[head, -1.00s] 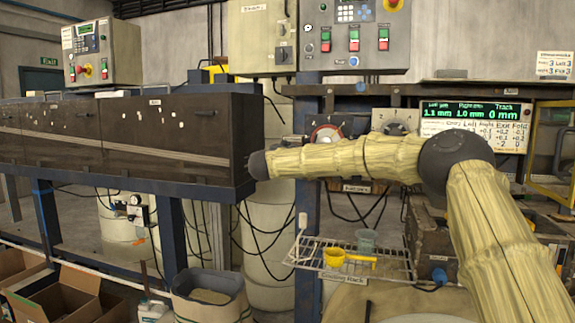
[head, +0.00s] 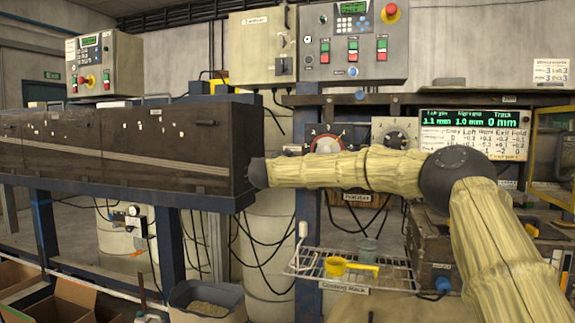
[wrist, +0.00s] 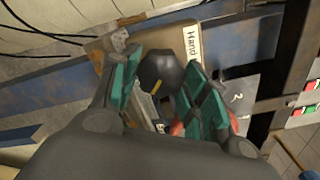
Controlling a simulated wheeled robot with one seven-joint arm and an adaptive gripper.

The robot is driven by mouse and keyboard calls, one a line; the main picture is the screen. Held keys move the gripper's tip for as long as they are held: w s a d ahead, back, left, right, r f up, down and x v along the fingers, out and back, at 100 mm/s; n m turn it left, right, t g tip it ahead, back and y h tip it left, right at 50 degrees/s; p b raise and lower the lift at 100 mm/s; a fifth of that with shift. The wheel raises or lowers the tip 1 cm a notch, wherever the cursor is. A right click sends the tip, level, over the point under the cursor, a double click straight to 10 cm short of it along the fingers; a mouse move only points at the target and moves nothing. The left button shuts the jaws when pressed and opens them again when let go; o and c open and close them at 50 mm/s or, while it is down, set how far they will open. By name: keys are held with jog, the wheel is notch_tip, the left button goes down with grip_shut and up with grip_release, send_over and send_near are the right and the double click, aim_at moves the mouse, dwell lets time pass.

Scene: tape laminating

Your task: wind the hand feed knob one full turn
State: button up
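The hand feed knob (wrist: 160,70) is dark and round with a yellow mark, beside a white label (wrist: 192,46) reading "Hand" in the wrist view. My gripper (wrist: 165,92) has its two teal-padded fingers apart, one on each side of the knob. A gap shows between the knob and the pads; I cannot tell how deep the knob sits between them. In the head view my pale forearm crosses in front of the panel, and neither the knob nor my fingers can be seen.
A wire rack (head: 310,263) with a yellow scoop (head: 340,266) is below. A long dark cabinet (head: 90,145) fills the left. A lit display (head: 474,121) stands at right.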

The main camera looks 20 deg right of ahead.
jog(key=o, duration=0.3)
jog(key=shift+f, duration=0.15)
jog(key=shift+o, duration=0.3)
jog(key=v, duration=1.2)
